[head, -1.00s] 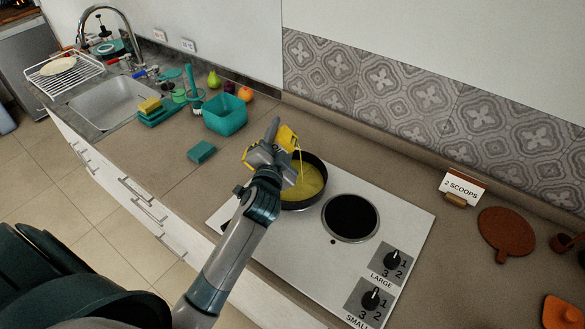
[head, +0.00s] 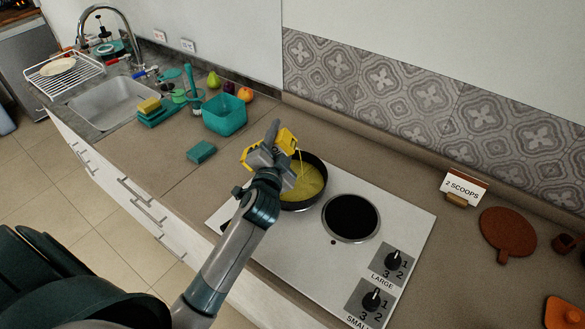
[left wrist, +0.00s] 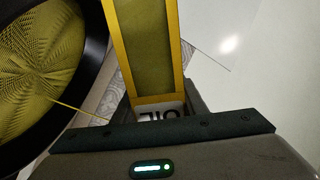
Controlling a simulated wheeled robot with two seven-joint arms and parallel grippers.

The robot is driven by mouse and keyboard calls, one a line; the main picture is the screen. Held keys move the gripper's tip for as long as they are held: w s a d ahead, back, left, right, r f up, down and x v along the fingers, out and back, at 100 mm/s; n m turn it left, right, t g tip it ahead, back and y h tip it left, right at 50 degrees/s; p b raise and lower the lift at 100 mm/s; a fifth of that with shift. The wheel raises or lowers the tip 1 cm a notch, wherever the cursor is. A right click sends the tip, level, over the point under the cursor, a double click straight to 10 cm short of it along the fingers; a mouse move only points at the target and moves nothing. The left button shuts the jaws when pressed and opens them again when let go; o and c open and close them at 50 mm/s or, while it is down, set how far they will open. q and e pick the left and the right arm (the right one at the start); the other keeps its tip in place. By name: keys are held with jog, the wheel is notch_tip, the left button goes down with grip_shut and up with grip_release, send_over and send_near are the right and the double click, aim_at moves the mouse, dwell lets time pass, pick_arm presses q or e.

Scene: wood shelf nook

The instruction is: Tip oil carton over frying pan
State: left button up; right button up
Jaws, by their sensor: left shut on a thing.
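The yellow oil carton (head: 288,140) is held tilted above the left part of the frying pan (head: 322,168). My left gripper (head: 272,152) is shut on the carton, and its arm hides part of it. A thin yellow stream falls from the carton into the pan, where yellow oil (head: 308,184) covers the bottom. In the left wrist view the carton (left wrist: 147,45) sits between the fingers with part of its "OIL" lettering showing, and the dark pan rim (left wrist: 90,75) is at the left. My right gripper is not in view.
The pan stands on the rear burner of a white cooktop (head: 275,235), beside a bare dark burner (head: 351,217). A teal sponge (head: 201,152) and teal bin (head: 225,115) lie to the left. A "2 SCOOPS" sign (head: 464,187) stands at the right.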

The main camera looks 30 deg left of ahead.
pick_arm(q)
jog(key=shift+f+m+b, duration=0.3)
jog(key=shift+f+b, duration=0.05)
jog(key=shift+f, duration=0.1)
dwell(0.8)
dwell(0.6)
jog(key=shift+a+r+m, duration=0.1)
jog(key=shift+m, duration=0.3)
dwell(1.1)
jog(key=shift+m, duration=0.3)
dwell(1.6)
jog(key=r+n+p, duration=0.2)
jog(key=shift+d+r+n, duration=0.2)
jog(key=shift+n, duration=0.2)
jog(key=shift+r, duration=0.15)
